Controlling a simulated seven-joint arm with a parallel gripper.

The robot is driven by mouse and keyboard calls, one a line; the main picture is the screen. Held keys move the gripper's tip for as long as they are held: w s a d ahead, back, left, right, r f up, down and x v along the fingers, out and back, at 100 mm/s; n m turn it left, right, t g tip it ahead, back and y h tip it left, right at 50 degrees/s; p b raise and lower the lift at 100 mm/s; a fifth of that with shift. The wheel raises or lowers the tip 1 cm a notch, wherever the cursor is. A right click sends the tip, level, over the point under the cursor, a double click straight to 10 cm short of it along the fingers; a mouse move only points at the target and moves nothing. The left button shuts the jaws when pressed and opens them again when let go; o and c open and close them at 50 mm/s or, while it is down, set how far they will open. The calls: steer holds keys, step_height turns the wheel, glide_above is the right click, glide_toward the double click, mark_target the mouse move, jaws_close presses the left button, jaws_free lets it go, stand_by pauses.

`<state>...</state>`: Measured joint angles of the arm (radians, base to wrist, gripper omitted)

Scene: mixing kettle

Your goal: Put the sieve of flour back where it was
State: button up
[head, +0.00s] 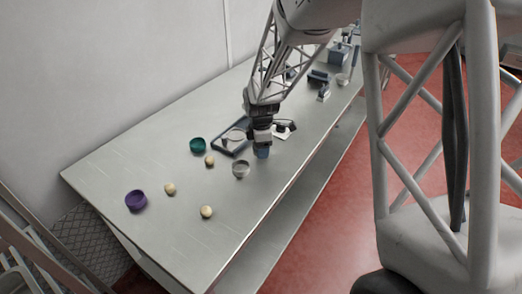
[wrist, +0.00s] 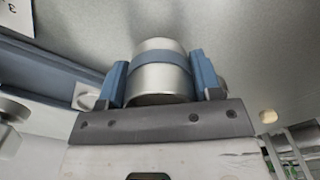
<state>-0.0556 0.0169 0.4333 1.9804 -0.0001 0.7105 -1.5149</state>
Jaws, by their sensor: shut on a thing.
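My gripper (head: 262,151) is over the middle of the long table in the head view. In the wrist view its two blue fingers (wrist: 160,80) are shut on a silver cylinder with a blue band (wrist: 160,82), which looks like the sieve. Any flour in it cannot be seen. In the head view the sieve is mostly hidden by the gripper, and I cannot tell whether it touches the table. A blue-edged tray (head: 219,146) is just left of the gripper; its edge also shows in the wrist view (wrist: 62,68).
A grey metal cup (head: 240,169) stands close by at the lower left. A teal bowl (head: 197,146), a purple bowl (head: 136,201) and pale balls (head: 206,212) are further left.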

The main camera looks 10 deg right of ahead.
steer(key=shift+f, duration=0.8)
steer(key=shift+f, duration=0.1)
steer(key=o, duration=1)
step_height(320, 180, up, 12)
steer(key=shift+s+r, duration=0.1)
steer(key=shift+r, duration=0.1)
stand_by(0.4)
